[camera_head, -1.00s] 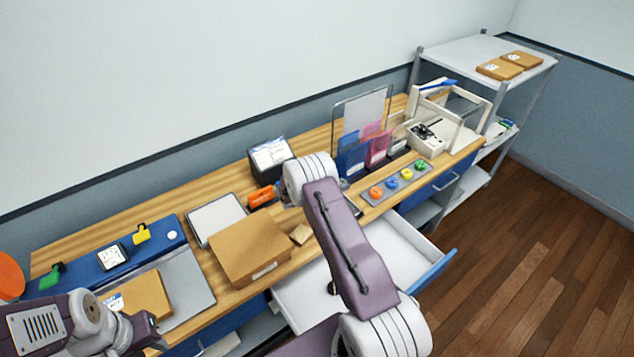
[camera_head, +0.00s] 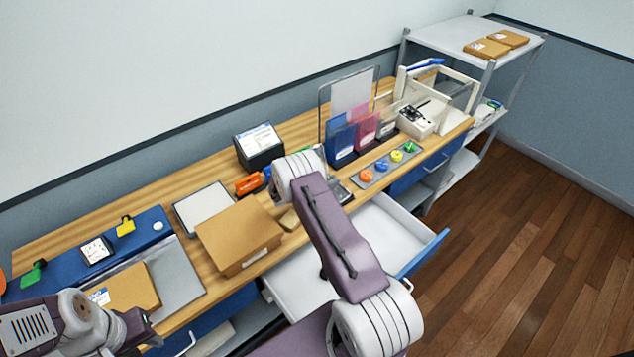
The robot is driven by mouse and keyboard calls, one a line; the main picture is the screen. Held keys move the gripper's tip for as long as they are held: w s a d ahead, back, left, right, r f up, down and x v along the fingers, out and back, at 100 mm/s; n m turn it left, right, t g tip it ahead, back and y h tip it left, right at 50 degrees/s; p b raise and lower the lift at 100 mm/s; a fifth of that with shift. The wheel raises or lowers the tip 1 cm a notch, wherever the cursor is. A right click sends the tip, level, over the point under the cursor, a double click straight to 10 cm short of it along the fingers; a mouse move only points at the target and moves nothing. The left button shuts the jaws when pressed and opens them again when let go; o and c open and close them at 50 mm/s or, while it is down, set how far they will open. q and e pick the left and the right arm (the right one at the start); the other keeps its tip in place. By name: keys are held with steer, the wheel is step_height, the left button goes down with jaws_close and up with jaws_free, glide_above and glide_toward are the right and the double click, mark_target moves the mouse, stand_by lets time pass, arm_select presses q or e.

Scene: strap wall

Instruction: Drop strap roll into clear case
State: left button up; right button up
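I cannot pick out a strap roll for certain; an orange rounded thing (camera_head: 2,281) is cut off at the left edge. No clear case can be named with certainty; a clear upright panel (camera_head: 376,84) stands at the back of the bench behind blue and pink holders. My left gripper (camera_head: 146,331) is low at the left, by a cardboard box on a grey plate; its fingers are too small and dark to read. My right arm reaches over the bench's middle, its wrist near an orange tool (camera_head: 248,183); its gripper is hidden behind the wrist.
A drawer (camera_head: 392,232) stands open at the bench front, beside my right arm. A brown box (camera_head: 238,236), a dark box with a label (camera_head: 259,146), a strip of coloured knobs (camera_head: 388,164) and a white machine (camera_head: 418,119) crowd the bench. A shelf (camera_head: 468,38) stands right.

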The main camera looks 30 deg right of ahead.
steer(key=shift+o, duration=1.3)
steer(key=b+v, duration=0.2)
steer(key=v, duration=0.7)
steer(key=shift+b, duration=0.4)
